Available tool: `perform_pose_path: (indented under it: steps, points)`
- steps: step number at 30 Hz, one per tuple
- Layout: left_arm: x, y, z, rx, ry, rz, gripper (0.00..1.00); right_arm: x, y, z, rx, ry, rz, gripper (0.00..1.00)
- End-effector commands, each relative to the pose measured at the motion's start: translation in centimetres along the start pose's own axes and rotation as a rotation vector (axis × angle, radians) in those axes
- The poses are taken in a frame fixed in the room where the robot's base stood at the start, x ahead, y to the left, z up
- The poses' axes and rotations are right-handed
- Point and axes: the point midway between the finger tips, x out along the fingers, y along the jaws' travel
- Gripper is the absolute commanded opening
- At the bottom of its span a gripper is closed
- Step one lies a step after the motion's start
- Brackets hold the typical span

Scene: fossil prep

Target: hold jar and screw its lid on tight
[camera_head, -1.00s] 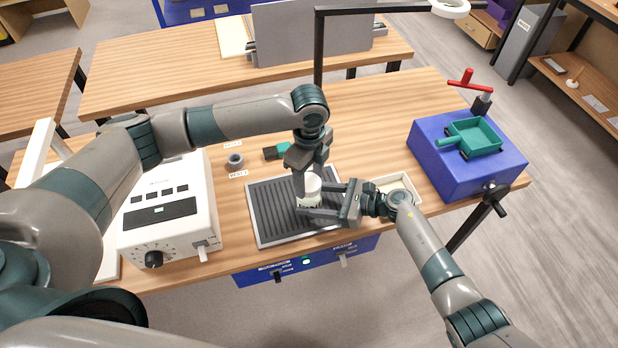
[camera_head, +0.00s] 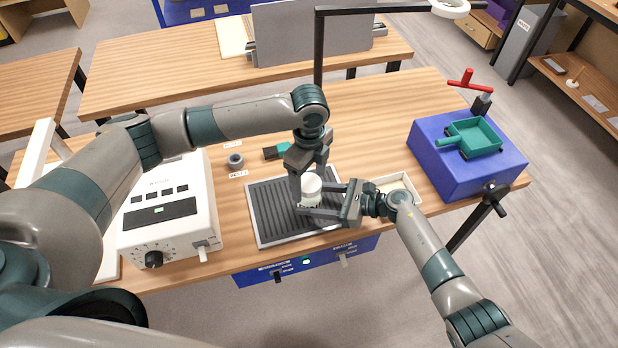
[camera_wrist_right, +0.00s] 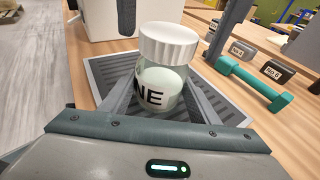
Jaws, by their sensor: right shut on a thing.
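A clear jar (camera_wrist_right: 160,88) with pale contents and a label ending in "NE" stands upright at the ribbed black mat (camera_head: 265,215). A white ribbed lid (camera_wrist_right: 168,45) sits level on its mouth; it also shows in the head view (camera_head: 311,184). I cannot tell how tight it is. My right gripper (camera_head: 322,200) is shut on the jar's body from the right, one finger on each side. My left gripper (camera_head: 308,177) points down over the jar. Its fingers are open on either side of the lid, with gaps showing in the right wrist view.
A white instrument box (camera_head: 165,215) stands left of the mat. A cream tray (camera_head: 405,183) is close to my right gripper. A blue block (camera_head: 465,150) stands further right.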

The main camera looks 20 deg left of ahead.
Motion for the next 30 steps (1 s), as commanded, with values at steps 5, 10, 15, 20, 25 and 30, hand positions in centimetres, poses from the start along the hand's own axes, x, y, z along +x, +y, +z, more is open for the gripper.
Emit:
perform_pose_path:
  steps: [5, 10, 15, 20, 25, 30]
  points:
    - [0.0, 0.0, 0.0, 0.0, 0.0, 0.0, 0.72, 0.0, 0.0, 0.1, -0.001, -0.002, 0.0, 0.06]
    - [-0.3, 0.0, 0.0, 0.0, 0.0, -0.001, 0.72, 0.0, 0.0, 0.1, -0.001, -0.002, 0.0, 0.06]
    - [-1.2, 0.0, 0.0, 0.0, 0.0, -0.001, 0.72, 0.0, 0.0, 0.1, -0.001, -0.002, 0.0, 0.06]
    - [-2.3, -0.1, 0.0, -0.001, 0.0, -0.001, 0.72, 0.0, 0.0, 0.1, -0.001, -0.002, 0.0, 0.06]
    - [-2.9, 0.0, 0.0, 0.0, 0.0, -0.001, 0.72, 0.0, 0.0, 0.1, -0.001, -0.002, 0.0, 0.06]
    - [-3.0, 0.0, 0.0, 0.0, 0.0, 0.0, 0.72, 0.0, 0.0, 0.1, -0.001, -0.002, 0.0, 0.06]
